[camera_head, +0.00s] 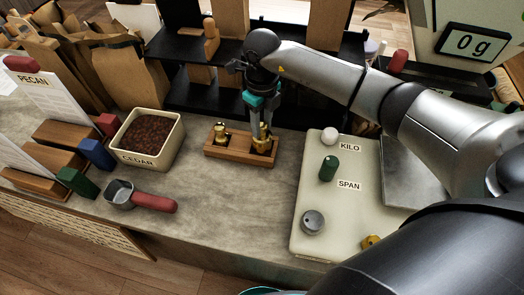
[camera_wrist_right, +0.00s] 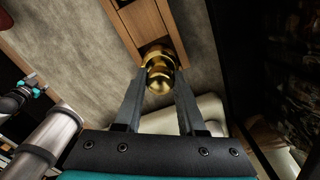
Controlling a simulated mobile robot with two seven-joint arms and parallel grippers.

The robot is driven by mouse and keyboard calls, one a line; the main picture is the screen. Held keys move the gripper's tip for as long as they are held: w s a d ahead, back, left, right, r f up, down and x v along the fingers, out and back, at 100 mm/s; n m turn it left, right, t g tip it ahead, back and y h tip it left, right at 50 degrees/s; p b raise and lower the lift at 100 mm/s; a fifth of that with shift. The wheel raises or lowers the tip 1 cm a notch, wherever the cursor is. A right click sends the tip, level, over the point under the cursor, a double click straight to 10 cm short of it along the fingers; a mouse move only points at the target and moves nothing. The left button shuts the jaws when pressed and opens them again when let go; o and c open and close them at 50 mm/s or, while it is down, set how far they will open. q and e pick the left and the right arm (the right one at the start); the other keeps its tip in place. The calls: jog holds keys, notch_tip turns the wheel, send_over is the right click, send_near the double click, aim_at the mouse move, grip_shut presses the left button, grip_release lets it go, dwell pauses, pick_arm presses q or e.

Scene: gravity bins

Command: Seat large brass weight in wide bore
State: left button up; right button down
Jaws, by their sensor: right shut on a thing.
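The wooden block (camera_head: 240,153) lies on the counter, with a smaller brass weight (camera_head: 220,134) standing at its left end. My right gripper (camera_head: 261,122) points down over the block's right end and is shut on the large brass weight (camera_head: 263,143). In the right wrist view the large weight (camera_wrist_right: 160,72) sits between the fingertips, with the dark edge of a square recess of the block (camera_wrist_right: 140,20) showing beyond it. The weight looks upright at that recess. How deep it sits is hidden. My left gripper is not clearly visible.
A cream scale panel (camera_head: 305,215) with knobs stands close right of the block. The CEDAR bin (camera_head: 165,160) stands left. A scoop with a red handle (camera_head: 153,203) lies in front. A black shelf (camera_head: 180,95) is behind. Counter in front of the block is clear.

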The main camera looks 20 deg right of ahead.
jog(key=shift+f+b, duration=1.25)
jog(key=shift+f, duration=0.2)
dwell(1.1)
jog(key=shift+c, duration=2.1)
grip_release()
jog(key=shift+f, duration=0.1)
notch_tip(320, 180, up, 15)
jog(key=shift+s, duration=0.15)
